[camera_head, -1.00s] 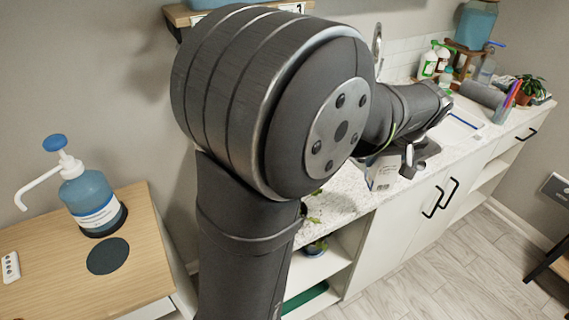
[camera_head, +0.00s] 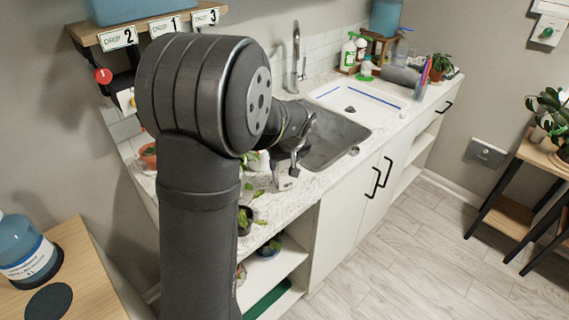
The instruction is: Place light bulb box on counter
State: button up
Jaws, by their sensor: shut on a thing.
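My gripper (camera_head: 292,166) is over the near left part of the counter, left of the sink. It is shut on the light bulb box (camera_head: 282,182), a small pale box whose lower part shows below the fingers. My arm and gripper hide the rest of the box. The speckled white counter (camera_head: 313,184) runs from the left wall corner to the back right. The box appears close above the counter surface; I cannot tell whether it touches.
The grey sink (camera_head: 335,140) lies just right of my gripper. Leafy plants (camera_head: 248,212) stand left of and below it. A white drainboard (camera_head: 362,100) and several bottles (camera_head: 348,52) are farther back. A wooden stand (camera_head: 60,275) is at lower left.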

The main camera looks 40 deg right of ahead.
jog(key=shift+f, duration=0.45)
jog(key=shift+f, duration=0.15)
jog(key=o, duration=1)
jog(key=v, duration=1.2)
jog(key=shift+s, duration=0.1)
